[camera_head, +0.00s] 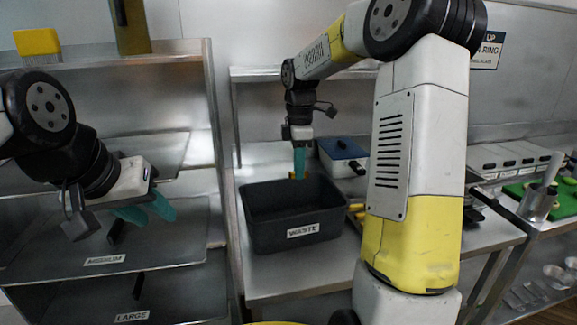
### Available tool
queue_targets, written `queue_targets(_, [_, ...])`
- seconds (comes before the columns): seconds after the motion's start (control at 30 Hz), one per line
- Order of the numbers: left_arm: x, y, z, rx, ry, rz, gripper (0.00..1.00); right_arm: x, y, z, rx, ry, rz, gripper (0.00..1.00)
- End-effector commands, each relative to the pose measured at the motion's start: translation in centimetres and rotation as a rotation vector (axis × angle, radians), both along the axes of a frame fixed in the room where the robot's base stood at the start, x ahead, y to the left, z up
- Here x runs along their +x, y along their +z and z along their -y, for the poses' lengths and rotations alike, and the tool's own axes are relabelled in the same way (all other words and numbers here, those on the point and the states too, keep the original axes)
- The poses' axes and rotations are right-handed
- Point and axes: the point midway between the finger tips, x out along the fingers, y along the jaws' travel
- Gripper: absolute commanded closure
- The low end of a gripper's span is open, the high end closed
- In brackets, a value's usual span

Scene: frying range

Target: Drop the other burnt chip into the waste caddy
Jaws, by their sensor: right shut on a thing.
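The waste caddy (262,237) is a dark grey open bin labelled WASTE on the steel counter at the centre. My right gripper (299,176) points straight down above the caddy's back part. It is shut on a small chip, of which only a yellow-brown bit (293,175) shows beside the teal fingertips. How burnt the chip is cannot be made out. My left gripper (148,212) is at the left, in front of the shelf rack. Its teal fingers are apart with nothing visible between them. The caddy's floor is mostly hidden by its front wall.
A steel rack (165,251) with shelves labelled MEDIUM and LARGE stands at the left. A blue-topped box (342,149) sits behind the caddy. Yellow pieces (355,208) lie right of the caddy, partly behind my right arm. A metal cup (537,204) stands at the far right.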

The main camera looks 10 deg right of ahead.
Motion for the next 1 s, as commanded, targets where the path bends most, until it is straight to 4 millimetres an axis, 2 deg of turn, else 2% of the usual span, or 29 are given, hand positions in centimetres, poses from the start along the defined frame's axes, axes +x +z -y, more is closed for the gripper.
queue_targets(0.2, [0.0, 0.0, 0.0, 0.0, 0.0, 0.0, 0.64, -0.1, -2.7, 0.0, -0.001, 0.001, -0.004, 1.0])
queue_targets(0.4, [0.0, 0.0, 0.0, 0.0, 0.0, 0.0, 0.64, -0.1, -4.6, 0.0, 0.0, -0.001, -0.003, 1.0])
queue_targets(0.8, [0.0, 0.0, 0.0, 0.0, 0.0, 0.0, 0.64, 0.0, -5.3, 0.0, 0.0, -0.001, -0.001, 1.0])
queue_targets(0.83, [0.0, 0.0, 0.0, 0.0, 0.0, 0.0, 0.64, 0.0, -5.3, 0.0, 0.0, -0.001, -0.001, 0.85])
queue_targets(0.9, [0.0, 0.0, 0.0, 0.0, 0.0, 0.0, 0.64, 0.0, -5.3, 0.0, 0.0, -0.001, -0.001, 0.71])
queue_targets(0.97, [0.0, 0.0, 0.0, 0.0, 0.0, 0.0, 0.64, 0.0, -5.3, 0.0, 0.0, -0.001, -0.001, 0.61])
queue_targets(1.0, [0.0, 0.0, 0.0, 0.0, 0.0, 0.0, 0.64, 0.0, -5.3, 0.0, 0.0, -0.001, -0.001, 0.61])
